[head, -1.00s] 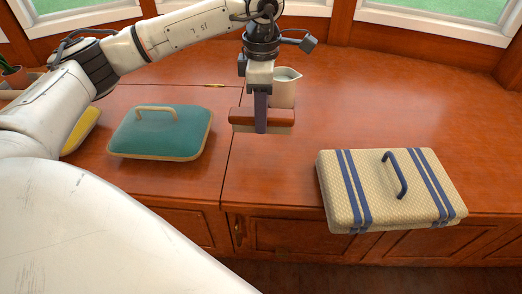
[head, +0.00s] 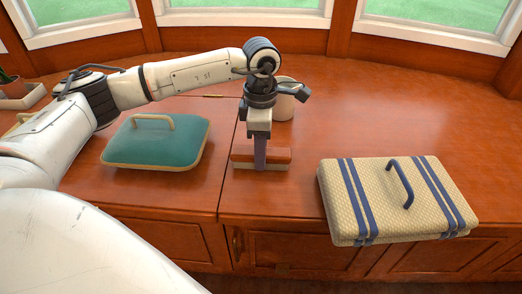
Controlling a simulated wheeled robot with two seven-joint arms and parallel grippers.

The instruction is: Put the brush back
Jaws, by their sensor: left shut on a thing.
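The brush (head: 280,156) has a red-brown back and a paler layer of bristles underneath. My left gripper (head: 260,155) is shut on the brush from above and holds it level. It is at or just above the wooden counter top, left of the middle of the view; I cannot tell whether the bristles touch the wood. The gripper's finger hides the middle of the brush. My right gripper is not in view.
A pale pitcher (head: 286,106) stands behind the gripper, partly hidden by it. A teal case with a tan handle (head: 160,143) lies to the left. A beige case with blue stripes (head: 388,212) lies to the right. Bare counter (head: 400,120) extends behind it.

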